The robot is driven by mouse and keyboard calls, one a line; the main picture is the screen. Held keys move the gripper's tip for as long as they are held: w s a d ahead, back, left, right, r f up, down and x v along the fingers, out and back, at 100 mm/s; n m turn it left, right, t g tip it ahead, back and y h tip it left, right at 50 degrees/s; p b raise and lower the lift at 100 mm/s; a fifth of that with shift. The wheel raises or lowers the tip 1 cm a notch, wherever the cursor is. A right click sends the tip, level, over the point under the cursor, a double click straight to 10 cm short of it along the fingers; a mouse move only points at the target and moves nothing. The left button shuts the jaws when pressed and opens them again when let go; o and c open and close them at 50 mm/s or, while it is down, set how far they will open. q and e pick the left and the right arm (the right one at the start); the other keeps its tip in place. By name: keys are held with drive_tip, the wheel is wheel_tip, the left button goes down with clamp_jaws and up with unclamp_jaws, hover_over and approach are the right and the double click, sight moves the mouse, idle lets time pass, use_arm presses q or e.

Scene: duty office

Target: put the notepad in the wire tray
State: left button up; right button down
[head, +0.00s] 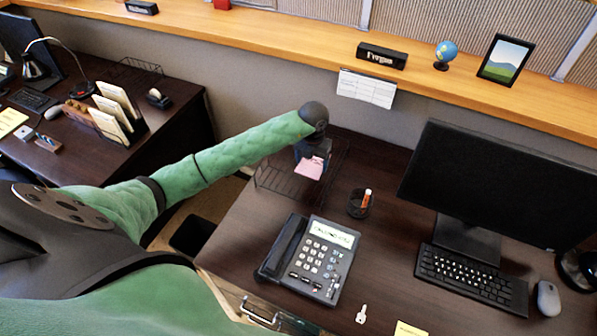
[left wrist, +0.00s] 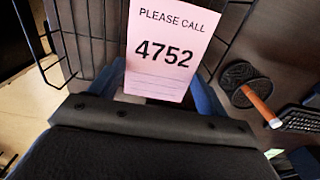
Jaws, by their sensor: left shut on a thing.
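The pink notepad (head: 308,168) is in my left gripper (head: 311,158), which is shut on it. In the left wrist view the notepad (left wrist: 165,45) reads "PLEASE CALL 4752" and lies between the blue fingers (left wrist: 160,92). The black wire tray (head: 270,180) stands at the back left of the desk. The gripper and notepad are over the tray. The tray's wires (left wrist: 66,40) show on both sides of the notepad in the left wrist view. The gap between notepad and tray floor is hard to judge. My right gripper is not in view.
A desk phone (head: 312,258) stands in front of the tray. A round black holder (head: 357,206) with an orange-and-white stick is right of it. A monitor (head: 490,185), keyboard (head: 473,278) and mouse (head: 547,298) fill the right. A wooden ledge (head: 290,42) runs behind.

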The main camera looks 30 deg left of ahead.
use_arm(q)
hover_over(298, 178)
wheel_tip(298, 178, down, 3)
drive_tip(key=shift+r, duration=0.1)
drive_tip(key=shift+a+b, duration=0.15)
drive_tip(key=shift+b, duration=0.15)
wheel_tip(298, 178, down, 4)
drive_tip(key=shift+r+b, duration=0.25)
drive_tip(key=shift+b, duration=0.45)
drive_tip(key=shift+f, duration=0.3)
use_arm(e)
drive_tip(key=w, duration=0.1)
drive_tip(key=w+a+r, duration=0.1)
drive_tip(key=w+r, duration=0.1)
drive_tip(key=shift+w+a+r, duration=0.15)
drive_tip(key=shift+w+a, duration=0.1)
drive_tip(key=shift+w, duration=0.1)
use_arm(q)
drive_tip(key=shift+f, duration=0.1)
drive_tip(key=o, duration=1)
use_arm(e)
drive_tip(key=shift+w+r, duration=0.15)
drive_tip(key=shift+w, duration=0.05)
